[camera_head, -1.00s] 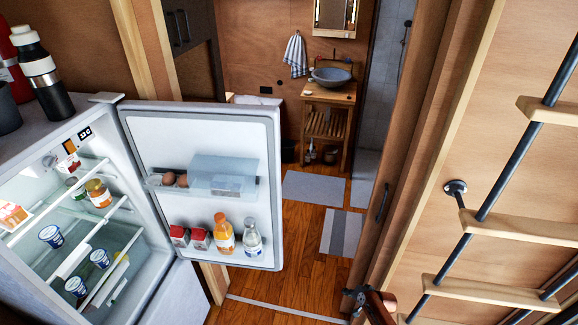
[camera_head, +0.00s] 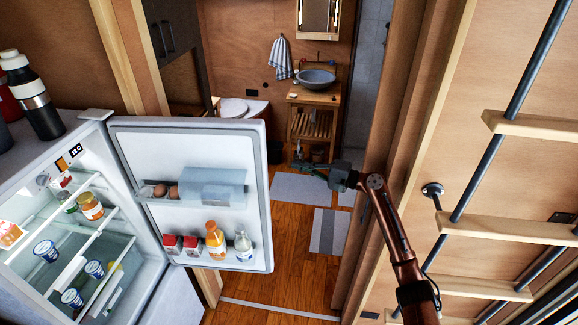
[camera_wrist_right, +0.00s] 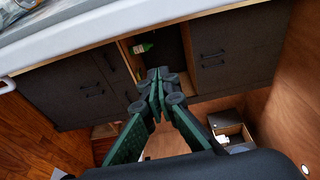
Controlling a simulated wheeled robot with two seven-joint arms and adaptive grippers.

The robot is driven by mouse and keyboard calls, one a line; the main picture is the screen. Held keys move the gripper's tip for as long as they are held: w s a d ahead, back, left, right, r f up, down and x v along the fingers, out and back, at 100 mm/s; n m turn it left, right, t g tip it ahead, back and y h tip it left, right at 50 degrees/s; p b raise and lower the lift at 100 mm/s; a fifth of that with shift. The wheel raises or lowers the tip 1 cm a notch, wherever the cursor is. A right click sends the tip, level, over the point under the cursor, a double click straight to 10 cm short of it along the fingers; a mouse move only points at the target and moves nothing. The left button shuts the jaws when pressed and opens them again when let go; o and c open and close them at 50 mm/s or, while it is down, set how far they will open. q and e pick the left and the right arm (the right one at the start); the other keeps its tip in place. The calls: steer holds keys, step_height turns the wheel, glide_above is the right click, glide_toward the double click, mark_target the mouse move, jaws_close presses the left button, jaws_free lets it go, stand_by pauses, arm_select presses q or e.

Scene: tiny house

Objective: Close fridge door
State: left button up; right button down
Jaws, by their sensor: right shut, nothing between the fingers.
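The fridge door (camera_head: 190,140) stands wide open, with its inner side and filled shelves facing me. The fridge body (camera_head: 80,240) is at the left, its lit inside showing jars and cups. My right gripper (camera_head: 304,167) is shut and empty, to the right of the door's free edge and apart from it. In the right wrist view its green fingers (camera_wrist_right: 157,92) meet at the tips with nothing between them. My left gripper is not in view.
A wooden ladder (camera_head: 500,230) is at the right, near my right arm. A doorway behind the fridge door leads to a bathroom with a sink (camera_head: 315,78). Bottles (camera_head: 32,95) stand on the fridge top. The wooden floor (camera_head: 290,240) beside the door is clear.

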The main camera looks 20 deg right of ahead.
steer(key=w+a+p, duration=0.3)
steer(key=a+p, duration=0.1)
steer(key=a, duration=0.4)
steer(key=shift+w, duration=0.1)
stand_by(0.4)
